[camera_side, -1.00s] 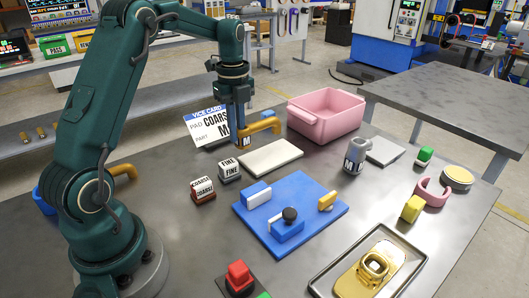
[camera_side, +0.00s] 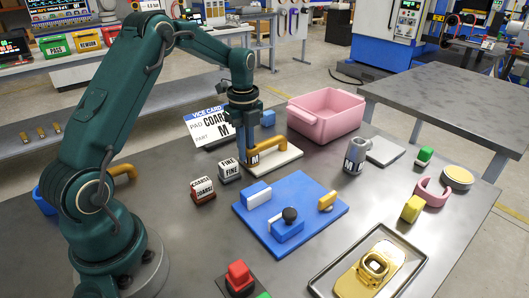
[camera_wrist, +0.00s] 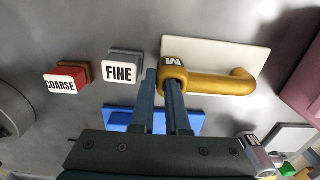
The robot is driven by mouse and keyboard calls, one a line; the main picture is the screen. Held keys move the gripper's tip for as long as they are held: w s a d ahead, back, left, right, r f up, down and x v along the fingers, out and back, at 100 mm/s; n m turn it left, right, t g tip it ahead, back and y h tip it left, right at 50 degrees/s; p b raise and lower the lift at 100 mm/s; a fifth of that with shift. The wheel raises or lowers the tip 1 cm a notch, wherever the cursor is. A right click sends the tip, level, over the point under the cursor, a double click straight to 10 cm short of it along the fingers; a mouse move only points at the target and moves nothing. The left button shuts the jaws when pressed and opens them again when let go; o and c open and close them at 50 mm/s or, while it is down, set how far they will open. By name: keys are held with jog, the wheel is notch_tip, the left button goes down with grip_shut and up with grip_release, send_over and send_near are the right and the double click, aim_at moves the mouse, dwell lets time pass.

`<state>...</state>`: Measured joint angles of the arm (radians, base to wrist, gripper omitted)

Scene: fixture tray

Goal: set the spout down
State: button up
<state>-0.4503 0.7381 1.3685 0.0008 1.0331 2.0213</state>
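The spout (camera_side: 268,145) is an ochre bent pipe with a collar marked M; it also shows in the wrist view (camera_wrist: 220,82). My gripper (camera_side: 246,158) is shut on its collar end, with the fingers (camera_wrist: 160,80) close together there. The spout lies level over the white plate (camera_side: 288,160), its bent end reaching right. I cannot tell whether it touches the plate. The plate also shows under it in the wrist view (camera_wrist: 225,52).
FINE (camera_side: 229,170) and COARSE (camera_side: 202,189) blocks stand left of the plate. A blue vice base (camera_side: 310,232) lies in front, a grey M part (camera_side: 354,155) right, a pink bin (camera_side: 325,113) behind. A vice card (camera_side: 204,128) stands behind left.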

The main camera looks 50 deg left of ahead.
dwell(0.3)
jog(key=s+d+r+n+t, duration=0.1)
jog(key=d+r+n, duration=0.1)
jog(key=r, duration=0.6)
jog(key=s+d+r+n, duration=0.2)
jog(key=d+r, duration=0.1)
jog(key=r, duration=0.5)
jog(key=s+d+f+n+t, duration=0.2)
jog(key=s+d+n, duration=0.3)
jog(key=s+n, duration=0.2)
jog(key=s+d+f+n+t, duration=0.1)
jog(key=s+d+n+t, duration=0.1)
jog(key=s+d+n, duration=0.3)
jog(key=shift+s+d+f+n+t, duration=0.3)
jog(key=shift+s+f+n, duration=0.05)
jog(key=shift+s+n, duration=0.75)
